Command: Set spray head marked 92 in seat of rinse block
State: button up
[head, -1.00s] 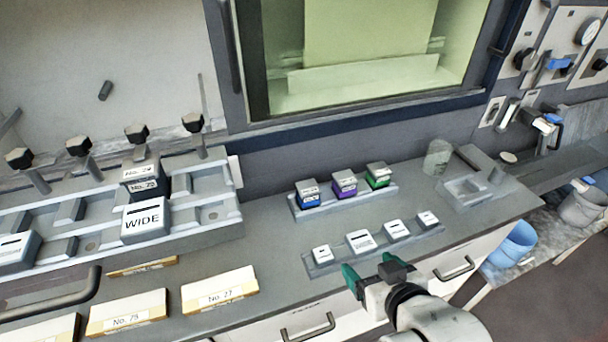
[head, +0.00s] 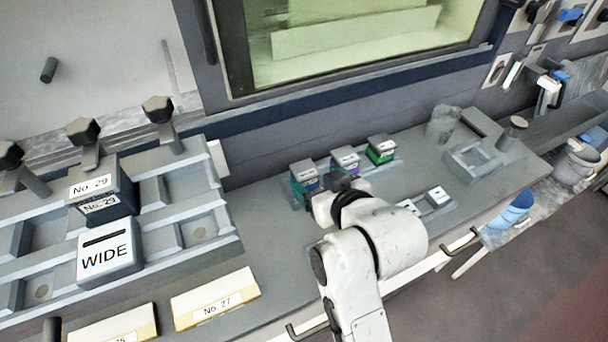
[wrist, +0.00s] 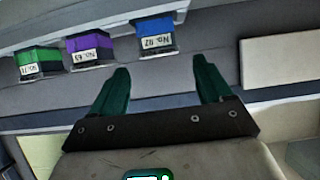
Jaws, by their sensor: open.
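The blue spray head marked 92 (wrist: 156,28) is between and beyond my gripper's fingertips in the wrist view, with its label upside down there. In the head view the same head (head: 304,167) stands leftmost in a row of three, its lower part hidden by my gripper. My gripper (wrist: 160,66) is open and empty, its teal fingers apart and not touching the blue head. A pale grey block with a square recess (head: 450,164), apparently the rinse block, sits at the right of the bench. Its recess looks empty.
A purple head (head: 345,158) and a green head (head: 381,149) stand right of the blue one. White-topped pieces (head: 437,196) lie in front, partly hidden by my arm.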

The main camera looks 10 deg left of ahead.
aim_at(307, 173)
jog(key=shift+b+x, duration=0.75)
jog(key=shift+x, duration=1.75)
jog(key=c, duration=1)
notch_tip(307, 173, up, 6)
jog(key=p, duration=0.6)
jog(key=shift+c, duration=0.2)
notch_tip(307, 173, up, 3)
jog(key=p, duration=0.3)
